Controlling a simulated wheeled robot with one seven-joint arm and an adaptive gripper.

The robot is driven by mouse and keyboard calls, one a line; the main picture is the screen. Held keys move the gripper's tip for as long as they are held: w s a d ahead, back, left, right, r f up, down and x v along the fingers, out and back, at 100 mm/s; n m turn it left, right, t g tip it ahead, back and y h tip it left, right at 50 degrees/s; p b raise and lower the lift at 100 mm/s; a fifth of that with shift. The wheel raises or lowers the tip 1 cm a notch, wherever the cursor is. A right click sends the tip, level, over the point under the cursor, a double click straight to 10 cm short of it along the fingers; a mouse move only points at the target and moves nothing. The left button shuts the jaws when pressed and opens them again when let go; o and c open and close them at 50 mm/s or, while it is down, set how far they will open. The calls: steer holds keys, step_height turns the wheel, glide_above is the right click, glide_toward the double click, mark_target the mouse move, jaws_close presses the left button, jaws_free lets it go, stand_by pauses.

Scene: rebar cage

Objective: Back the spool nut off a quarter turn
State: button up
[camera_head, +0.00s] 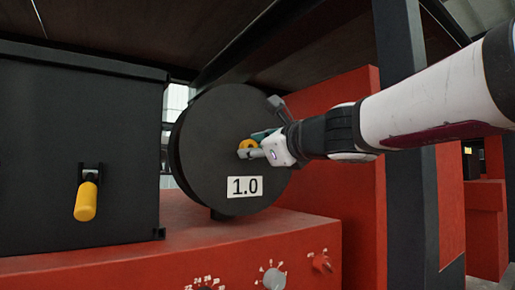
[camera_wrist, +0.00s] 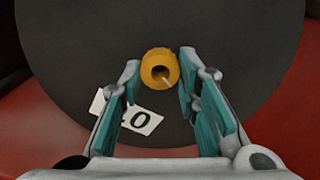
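The spool nut (camera_head: 246,144) is a yellow-orange round piece at the centre of the black spool disc (camera_head: 215,128), which bears a white "1.0" label (camera_head: 244,187). My gripper (camera_head: 258,146) is at the nut, reaching in from the right. In the wrist view the nut (camera_wrist: 160,68), with a dark hole in its middle, lies between the tips of my open gripper (camera_wrist: 159,70). A gap shows on the left of the nut; the right fingertip is very close to it, and I cannot tell whether it touches.
A black cabinet (camera_head: 75,150) with a yellow handle (camera_head: 86,200) stands left of the spool. The red machine base (camera_head: 190,240) below has several dials along its front. A dark upright post (camera_head: 408,150) stands behind my arm, with a red panel (camera_head: 335,140) beside it.

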steer(key=shift+b, duration=0.3)
steer(key=shift+c, duration=0.4)
steer(key=shift+n+b, duration=6.4)
steer(key=shift+n, duration=2.4)
steer(key=o, duration=1.2)
steer(key=shift+c, duration=0.2)
steer(key=shift+s, duration=0.1)
